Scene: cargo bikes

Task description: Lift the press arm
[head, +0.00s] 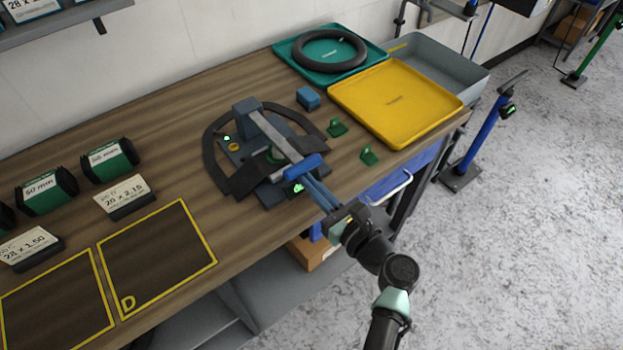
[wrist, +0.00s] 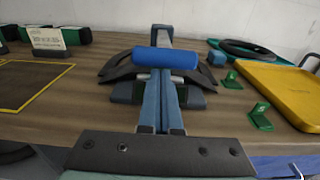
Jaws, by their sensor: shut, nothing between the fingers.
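The press stands on the bench, with a dark base plate (head: 236,152) and a block-like pivot post (head: 246,108) at its back. Its press arm (head: 272,135) is a grey bar running from the post toward me, low over the base. The arm ends in a blue cylindrical crosswise handle (head: 303,167), which also shows in the wrist view (wrist: 165,58). My gripper (head: 310,182) is shut and empty, its blue fingers together. In the wrist view the fingertips (wrist: 161,74) are just below the handle; I cannot tell whether they touch it.
A yellow tray (head: 395,100), a green tray (head: 292,50) with a black ring and a grey bin (head: 436,65) are at the right. Green brackets (head: 369,156) and a blue block (head: 308,97) lie near the press. Labelled rolls and yellow-outlined areas are at left.

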